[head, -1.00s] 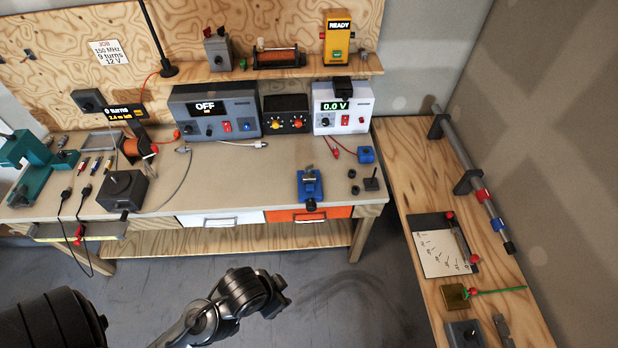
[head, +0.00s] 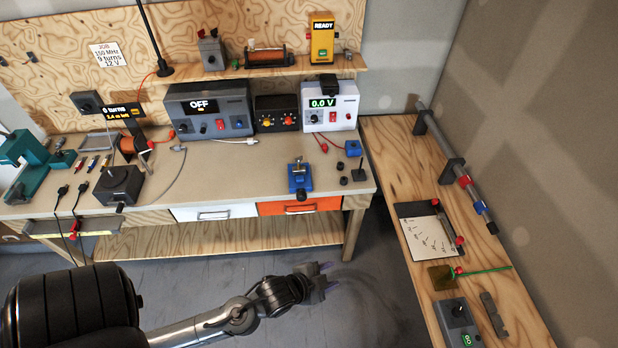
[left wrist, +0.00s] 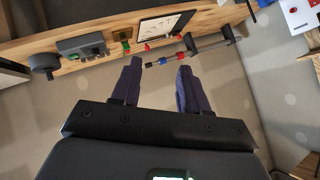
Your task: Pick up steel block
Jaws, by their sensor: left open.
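A grey metal piece (head: 493,313), which looks like the steel block, lies on the right-hand wooden bench (head: 408,190). It lies beside a grey box with a knob and green display (head: 457,325). I cannot make it out clearly in the left wrist view. My left gripper (head: 329,277) is open and empty in the head view, above the floor and left of the bench. In the left wrist view its two dark fingers (left wrist: 159,75) are apart, with nothing between them. My right gripper is not in view.
The right bench also carries a brass-coloured plate with a green stick (head: 442,276), a white chart board (head: 425,233) and a rod on brackets (head: 452,160). A main workbench (head: 235,185) with power supplies stands behind. Floor between is clear.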

